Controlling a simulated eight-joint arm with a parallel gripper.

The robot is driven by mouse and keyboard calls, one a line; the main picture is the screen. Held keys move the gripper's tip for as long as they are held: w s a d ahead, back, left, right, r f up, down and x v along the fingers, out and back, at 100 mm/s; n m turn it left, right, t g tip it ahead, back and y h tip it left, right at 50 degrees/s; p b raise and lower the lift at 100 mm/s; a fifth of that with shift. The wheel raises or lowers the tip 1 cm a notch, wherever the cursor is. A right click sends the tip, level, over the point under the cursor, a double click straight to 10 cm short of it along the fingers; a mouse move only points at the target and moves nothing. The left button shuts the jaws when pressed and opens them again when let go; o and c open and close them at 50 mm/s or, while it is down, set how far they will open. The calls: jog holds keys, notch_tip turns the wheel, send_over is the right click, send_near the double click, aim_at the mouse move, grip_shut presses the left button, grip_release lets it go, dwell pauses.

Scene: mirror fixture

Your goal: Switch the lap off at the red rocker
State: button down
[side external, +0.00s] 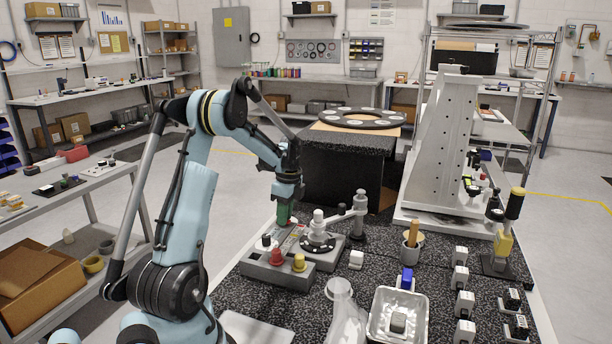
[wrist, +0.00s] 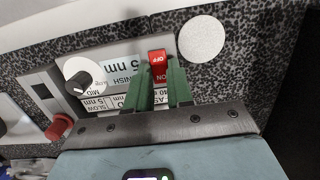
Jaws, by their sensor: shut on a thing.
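The red rocker (wrist: 157,63), marked OFF and ON, sits on the pale panel in the wrist view. My gripper (wrist: 160,75) has its two green fingers at the rocker's two sides, shut on it. The OFF marking shows at the far end and the ON marking between the fingertips. Which way the rocker is tipped I cannot tell. In the side view my gripper (side external: 283,215) points down over the grey lap unit (side external: 275,275), beside the round lap (side external: 318,245). My fingers hide the rocker's lower sides.
A black-and-white dial (wrist: 82,80) and a red button (wrist: 60,126) lie left of the rocker in the wrist view. The unit also carries a yellow knob (side external: 299,262). A post with an arm (side external: 358,215) stands close to the lap. A metal tray (side external: 398,315) lies at the front.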

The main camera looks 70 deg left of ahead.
jog(key=shift+s+a+t+h, duration=0.15)
jog(key=shift+s+t+h, duration=0.05)
jog(key=shift+t+h, duration=0.4)
jog(key=c, duration=1)
grip_release()
notch_tip(320, 180, up, 12)
